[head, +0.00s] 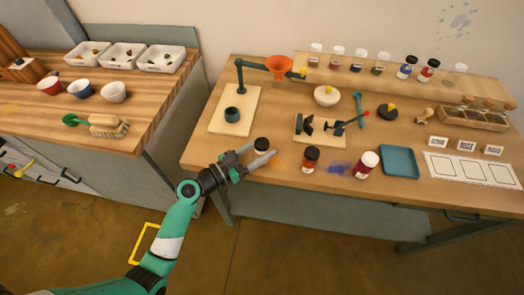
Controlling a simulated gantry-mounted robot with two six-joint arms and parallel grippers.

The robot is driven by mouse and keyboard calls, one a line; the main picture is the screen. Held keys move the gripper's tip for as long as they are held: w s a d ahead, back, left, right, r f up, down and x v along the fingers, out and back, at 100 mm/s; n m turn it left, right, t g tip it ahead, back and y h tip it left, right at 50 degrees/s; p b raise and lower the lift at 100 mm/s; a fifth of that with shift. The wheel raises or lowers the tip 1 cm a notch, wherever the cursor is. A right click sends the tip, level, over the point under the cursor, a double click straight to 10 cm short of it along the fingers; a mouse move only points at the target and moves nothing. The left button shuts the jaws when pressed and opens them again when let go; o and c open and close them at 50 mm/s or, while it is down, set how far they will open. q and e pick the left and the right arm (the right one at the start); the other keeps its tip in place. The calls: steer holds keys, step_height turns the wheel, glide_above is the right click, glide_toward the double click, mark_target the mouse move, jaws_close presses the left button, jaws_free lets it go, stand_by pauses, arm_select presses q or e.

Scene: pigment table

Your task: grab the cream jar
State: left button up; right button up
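A small jar (261,145) with a dark lid and a pale, cream-looking body stands near the front left of the right-hand table. My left gripper (261,153) reaches in from the front left. Its two fingers are spread apart, with the jar at their tips. I cannot tell whether a finger touches the jar. The lower part of the jar is partly hidden by the fingers. My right gripper is not in view.
An orange-red jar with a dark lid (310,159) and a red jar with a white lid (367,164) stand to the right. A blue tray (399,161) lies beyond them. A clamp board (320,131) and a funnel stand (240,77) are behind.

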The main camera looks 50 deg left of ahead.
mark_target(261, 145)
arm_select(q)
jaws_close()
steer(key=shift+r, duration=0.1)
steer(key=shift+r, duration=0.25)
steer(key=r+p, duration=0.3)
steer(key=r, duration=0.1)
steer(key=shift+s+d, duration=0.2)
steer(key=shift+s, duration=0.15)
steer(key=s+d+r+p, duration=0.4)
steer(key=s+d+r, duration=0.3)
steer(key=s, duration=0.4)
steer(key=shift+s+r+p, duration=0.2)
steer(key=shift+r+p, duration=0.15)
steer(key=shift+r, duration=0.3)
